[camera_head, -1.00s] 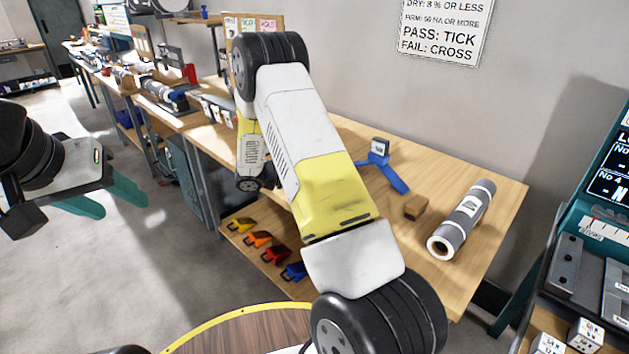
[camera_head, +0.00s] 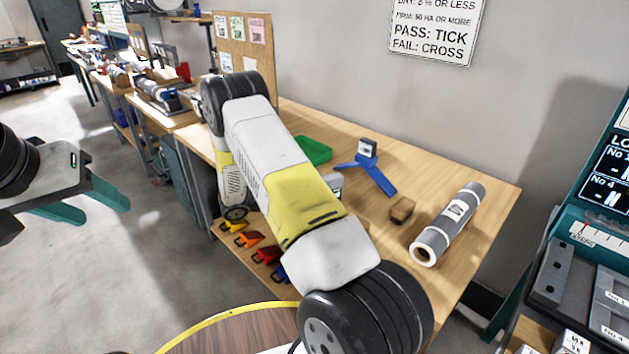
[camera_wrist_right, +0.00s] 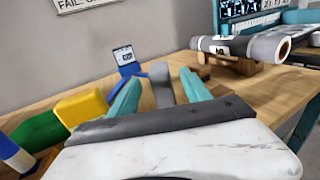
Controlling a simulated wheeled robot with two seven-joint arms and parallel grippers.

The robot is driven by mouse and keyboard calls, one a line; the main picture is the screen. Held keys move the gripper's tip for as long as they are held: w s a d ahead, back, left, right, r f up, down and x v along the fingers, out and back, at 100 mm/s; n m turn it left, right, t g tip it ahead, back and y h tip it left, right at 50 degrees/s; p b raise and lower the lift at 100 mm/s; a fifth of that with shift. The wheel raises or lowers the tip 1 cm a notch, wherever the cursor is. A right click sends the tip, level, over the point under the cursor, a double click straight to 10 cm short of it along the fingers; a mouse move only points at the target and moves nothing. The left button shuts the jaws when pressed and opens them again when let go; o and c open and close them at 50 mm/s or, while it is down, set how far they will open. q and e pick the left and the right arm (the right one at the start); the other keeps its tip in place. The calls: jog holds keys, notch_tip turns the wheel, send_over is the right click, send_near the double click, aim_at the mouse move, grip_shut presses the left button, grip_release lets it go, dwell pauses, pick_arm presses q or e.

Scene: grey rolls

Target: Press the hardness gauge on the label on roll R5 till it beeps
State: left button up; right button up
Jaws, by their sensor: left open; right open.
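A grey roll (camera_head: 434,240) with a white label (camera_head: 456,210) lies on the wooden table; whether it is marked R5 is too small to read. The roll also shows in the right wrist view (camera_wrist_right: 262,46), on a wooden cradle. A small device with a display (camera_head: 367,149), perhaps the hardness gauge, stands at a blue holder (camera_head: 378,181). My right gripper (camera_wrist_right: 158,84) is open, its teal fingers pointing toward the back of the table. A grey bar-like thing (camera_wrist_right: 161,86) shows between them; contact cannot be told. My left gripper (camera_head: 85,202) is open and empty, far left above the floor.
A wooden block (camera_head: 402,210) sits beside the roll. Coloured bins (camera_head: 248,239) are on the lower shelf. A teal-framed station (camera_head: 585,235) stands at the right. My right arm covers the table's front left.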

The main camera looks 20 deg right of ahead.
aim_at(341, 179)
jog(key=d, duration=0.8)
jog(key=shift+f, duration=0.2)
grip_shut()
dwell(1.2)
